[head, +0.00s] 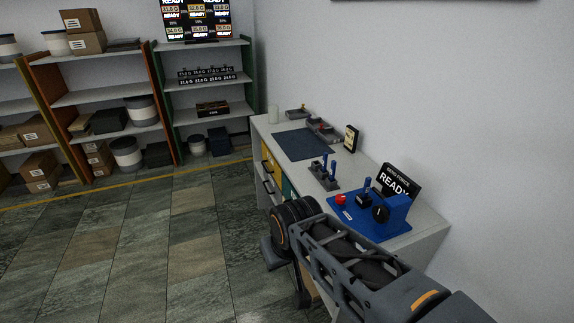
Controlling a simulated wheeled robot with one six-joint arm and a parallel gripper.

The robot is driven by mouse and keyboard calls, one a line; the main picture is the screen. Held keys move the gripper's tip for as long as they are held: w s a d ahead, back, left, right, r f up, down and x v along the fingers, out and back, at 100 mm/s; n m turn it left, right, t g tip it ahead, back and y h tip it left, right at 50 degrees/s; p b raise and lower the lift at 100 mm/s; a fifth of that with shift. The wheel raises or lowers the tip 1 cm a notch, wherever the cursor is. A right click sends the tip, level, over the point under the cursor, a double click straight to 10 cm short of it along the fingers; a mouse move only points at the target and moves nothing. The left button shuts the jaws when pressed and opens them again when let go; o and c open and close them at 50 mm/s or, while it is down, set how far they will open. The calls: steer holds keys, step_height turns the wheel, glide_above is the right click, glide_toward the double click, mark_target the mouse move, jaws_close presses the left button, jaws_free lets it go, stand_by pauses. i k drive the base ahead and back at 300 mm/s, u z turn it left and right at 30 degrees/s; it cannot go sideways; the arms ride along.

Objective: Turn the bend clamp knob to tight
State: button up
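A blue bend fixture (350,217) stands on the near end of the white bench. A round black knob (381,213) with a pale pointer line is on its right block; the line looks close to upright. My arm's folded links cross in front of the bench at lower centre and right. The fingers of my gripper cannot be made out, and nothing of mine visibly touches the knob.
The fixture also carries a red button (341,200) and a small blue lever (366,184). A black "BEND FORCE READY" sign (399,181) stands behind it. A grey lever block (324,177) and dark mat (301,144) lie farther along the bench (352,172). Floor at left is clear.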

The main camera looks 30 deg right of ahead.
mark_target(340, 199)
steer(key=k, duration=0.5)
steer(key=z, duration=1.15)
steer(key=i, duration=0.65)
steer(key=u, duration=0.8)
